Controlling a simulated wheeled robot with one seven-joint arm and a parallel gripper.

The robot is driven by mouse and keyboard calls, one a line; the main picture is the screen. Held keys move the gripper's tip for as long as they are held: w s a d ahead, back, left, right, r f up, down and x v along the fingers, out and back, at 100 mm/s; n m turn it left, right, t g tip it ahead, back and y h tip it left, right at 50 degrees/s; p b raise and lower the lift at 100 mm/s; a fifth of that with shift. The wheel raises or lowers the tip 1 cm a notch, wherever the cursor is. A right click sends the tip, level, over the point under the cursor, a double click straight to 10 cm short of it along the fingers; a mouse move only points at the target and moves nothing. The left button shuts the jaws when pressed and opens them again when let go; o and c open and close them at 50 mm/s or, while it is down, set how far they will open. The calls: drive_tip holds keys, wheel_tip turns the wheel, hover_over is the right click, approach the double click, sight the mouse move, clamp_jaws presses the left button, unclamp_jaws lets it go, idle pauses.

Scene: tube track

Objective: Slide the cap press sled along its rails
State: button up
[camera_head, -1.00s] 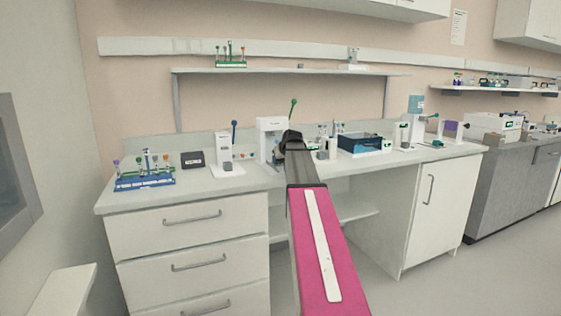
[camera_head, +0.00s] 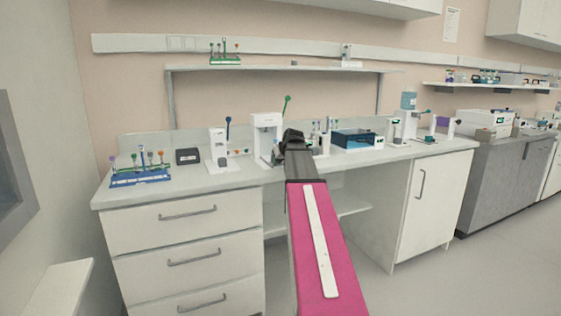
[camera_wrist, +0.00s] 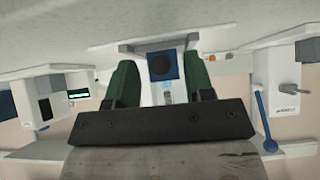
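A white press with a green lever (camera_head: 263,130) stands on the bench, partly behind my gripper (camera_head: 294,142) in the head view. In the wrist view a block with a dark blue square face (camera_wrist: 163,66) sits on a white base between grey side pieces; it appears to be the cap press sled. My gripper's green fingers (camera_wrist: 161,82) are spread apart on either side of this block, with visible gaps. They do not look closed on it. The rails cannot be clearly made out.
A white press with a blue lever (camera_head: 220,148) stands left of the green-lever press. A dark box (camera_head: 188,156) and a blue tube rack (camera_head: 140,178) are farther left. A blue-and-black device (camera_head: 357,139) stands right of my gripper. A shelf (camera_head: 280,69) hangs above.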

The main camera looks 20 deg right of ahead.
drive_tip(key=v, duration=1)
drive_tip(key=shift+s+r, duration=0.25)
drive_tip(key=shift+r, duration=0.05)
